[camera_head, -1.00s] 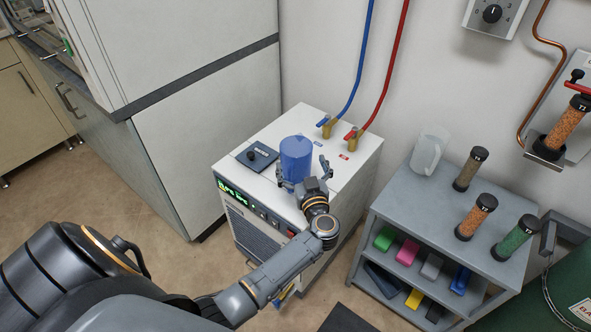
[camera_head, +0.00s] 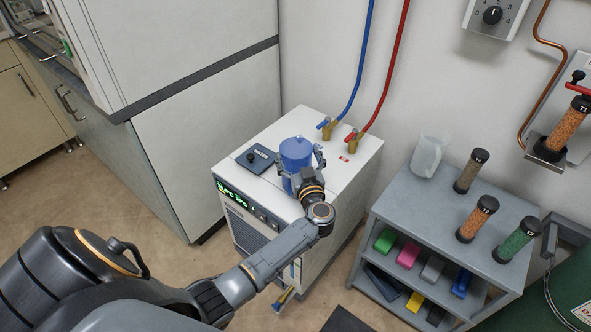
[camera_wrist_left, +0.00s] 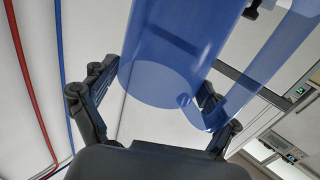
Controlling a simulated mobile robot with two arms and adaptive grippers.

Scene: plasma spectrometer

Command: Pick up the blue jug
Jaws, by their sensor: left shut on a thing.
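The blue jug (camera_head: 296,152) stands on the white top of the chiller cabinet (camera_head: 345,162), beside the dark square water cap plate (camera_head: 256,158). My left gripper (camera_head: 302,172) reaches it from the front, with one finger on each side of the jug body. In the left wrist view the translucent blue jug (camera_wrist_left: 175,60) fills the middle, and the left gripper (camera_wrist_left: 150,108) is shut on it. The jug looks upright; whether its base touches the cabinet top is hard to tell. My right gripper is not in view.
Blue and red hoses with brass valves (camera_head: 352,140) rise at the cabinet's back. A grey shelf cart (camera_head: 425,200) at the right holds a clear jug (camera_head: 428,156) and several labelled tubes. A tall white cabinet (camera_head: 205,130) stands to the left.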

